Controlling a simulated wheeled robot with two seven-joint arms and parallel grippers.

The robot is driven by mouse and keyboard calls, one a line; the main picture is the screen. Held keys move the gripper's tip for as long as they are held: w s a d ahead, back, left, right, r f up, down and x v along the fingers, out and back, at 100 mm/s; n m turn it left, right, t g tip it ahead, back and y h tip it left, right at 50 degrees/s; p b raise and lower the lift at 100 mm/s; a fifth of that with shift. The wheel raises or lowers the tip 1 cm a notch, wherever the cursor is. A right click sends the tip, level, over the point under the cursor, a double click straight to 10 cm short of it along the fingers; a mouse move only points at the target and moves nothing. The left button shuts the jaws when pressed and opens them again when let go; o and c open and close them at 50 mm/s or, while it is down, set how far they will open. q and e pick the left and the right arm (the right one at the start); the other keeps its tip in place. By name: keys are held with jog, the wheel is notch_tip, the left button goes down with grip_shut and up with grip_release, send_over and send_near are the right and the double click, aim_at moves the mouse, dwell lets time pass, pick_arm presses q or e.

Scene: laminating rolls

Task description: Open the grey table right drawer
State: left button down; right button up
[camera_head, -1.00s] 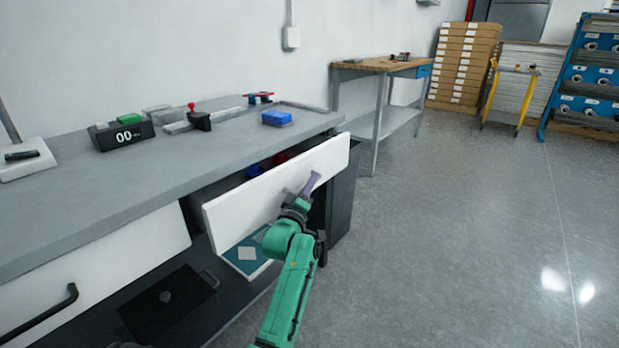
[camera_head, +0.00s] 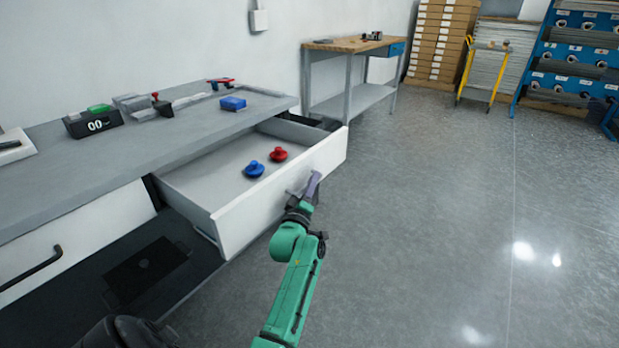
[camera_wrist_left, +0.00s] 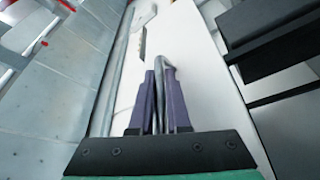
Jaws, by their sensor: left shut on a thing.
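The grey table (camera_head: 150,145) runs along the wall at the left. Its right drawer (camera_head: 268,203) has a white front and is pulled well out, with its grey inside showing. A blue knobbed piece (camera_head: 254,168) and a red one (camera_head: 278,154) lie in it. My left gripper (camera_head: 312,186) is at the drawer's front face. In the left wrist view, the purple fingers (camera_wrist_left: 158,100) are shut on the metal drawer handle (camera_wrist_left: 168,68), with the white front behind. The fingers hide part of the handle. My right gripper is not in view.
A closed white left drawer (camera_head: 75,238) with a black handle (camera_head: 32,270) is beside it. A blue block (camera_head: 232,103) and a counter box (camera_head: 93,123) stand on the tabletop. A wooden-topped bench (camera_head: 350,46) stands behind. The floor at right is clear.

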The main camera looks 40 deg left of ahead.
pick_arm(q)
jog(key=shift+d+f, duration=0.1)
jog(key=shift+d, duration=0.2)
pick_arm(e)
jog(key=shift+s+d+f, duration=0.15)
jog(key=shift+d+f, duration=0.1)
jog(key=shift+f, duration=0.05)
pick_arm(q)
jog(key=c, duration=0.9)
grip_release()
jog(key=p+v, duration=0.1)
jog(key=v, duration=1.3)
jog(key=shift+s+p, duration=0.25)
jog(key=shift+p, duration=0.15)
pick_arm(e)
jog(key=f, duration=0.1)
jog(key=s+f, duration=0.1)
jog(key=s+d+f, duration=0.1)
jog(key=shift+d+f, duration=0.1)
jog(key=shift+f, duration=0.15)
